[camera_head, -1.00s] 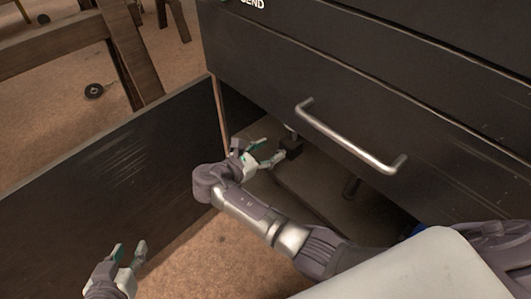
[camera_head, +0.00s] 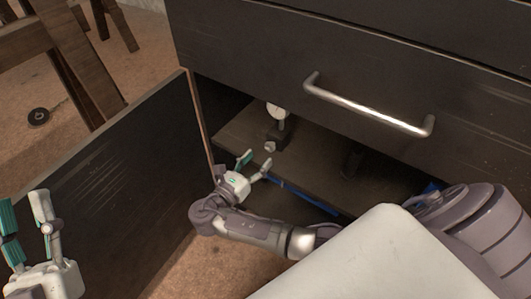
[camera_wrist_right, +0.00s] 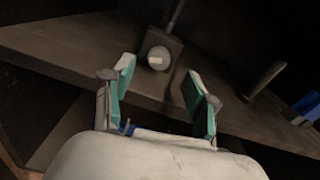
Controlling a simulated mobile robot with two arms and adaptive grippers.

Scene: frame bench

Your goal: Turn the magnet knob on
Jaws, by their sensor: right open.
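The magnet knob (camera_head: 270,146) is a small light round knob on the front of a dark block-shaped magnetic base (camera_head: 279,132), standing on the shelf inside the open cabinet. A post rises from the base to a white round dial (camera_head: 277,111), partly hidden by the drawer front. In the right wrist view the knob (camera_wrist_right: 158,57) is ahead, between and beyond the fingertips. My right gripper (camera_head: 256,162) is open and empty, just in front of the knob and apart from it. My left gripper (camera_head: 22,206) is open and empty at the lower left.
The cabinet door (camera_head: 120,185) stands open at the left. A drawer front with a metal handle (camera_head: 368,105) overhangs the opening. Blue items (camera_head: 432,188) and a dark cylinder (camera_head: 352,163) are farther right inside. A dark round object (camera_head: 38,117) lies on the floor.

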